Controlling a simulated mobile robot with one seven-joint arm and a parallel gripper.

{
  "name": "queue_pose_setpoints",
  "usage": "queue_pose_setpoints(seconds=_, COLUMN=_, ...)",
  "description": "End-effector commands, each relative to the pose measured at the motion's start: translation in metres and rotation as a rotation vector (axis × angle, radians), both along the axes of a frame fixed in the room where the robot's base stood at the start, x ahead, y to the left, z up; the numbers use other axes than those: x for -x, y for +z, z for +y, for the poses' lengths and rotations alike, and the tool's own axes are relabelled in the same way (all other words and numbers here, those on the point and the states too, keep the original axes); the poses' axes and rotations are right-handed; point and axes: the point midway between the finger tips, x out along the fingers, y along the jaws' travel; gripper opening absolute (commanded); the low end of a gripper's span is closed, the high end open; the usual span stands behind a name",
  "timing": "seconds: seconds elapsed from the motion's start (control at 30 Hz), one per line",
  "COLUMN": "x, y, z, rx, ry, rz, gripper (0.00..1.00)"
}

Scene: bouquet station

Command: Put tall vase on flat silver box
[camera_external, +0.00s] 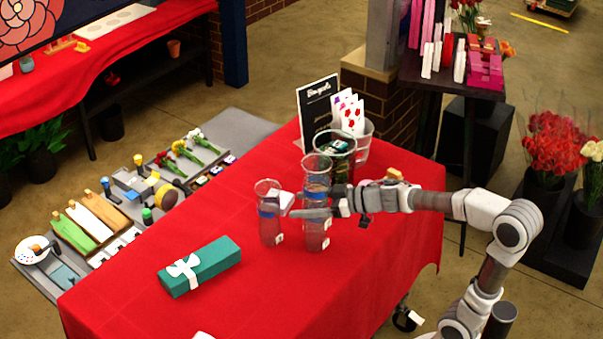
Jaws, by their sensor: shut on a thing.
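The tall vase (317,236) is clear glass with a blue band, upright at the back middle of the red-covered table. My gripper (302,206) reaches in from the right and is shut on the tall vase around its middle, one finger passing in front of it. Whether its base touches the table is hard to tell. A shorter clear vase (269,234) with a blue band stands just left, close to the fingertips. I cannot make out a plain flat silver box. A long teal box (212,262) with a silver-white bow lies at the front left.
Behind the vases stand a dark-filled glass container (338,158), a black sign (318,110) and a holder with cards (350,115). A small white thing (203,335) is cut off at the bottom edge. The cloth between the vases and teal box is clear.

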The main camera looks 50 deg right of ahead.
Motion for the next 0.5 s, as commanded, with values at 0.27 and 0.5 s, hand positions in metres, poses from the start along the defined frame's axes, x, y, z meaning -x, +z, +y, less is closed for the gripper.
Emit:
queue_pose_setpoints(seconds=0.27, x=-0.002, y=0.051, z=-0.001, rx=0.001, ry=-0.001, rz=-0.004, gripper=0.00)
queue_pose_setpoints(seconds=0.5, x=-0.051, y=0.069, z=-0.030, rx=-0.011, ry=-0.016, rz=0.004, gripper=0.00)
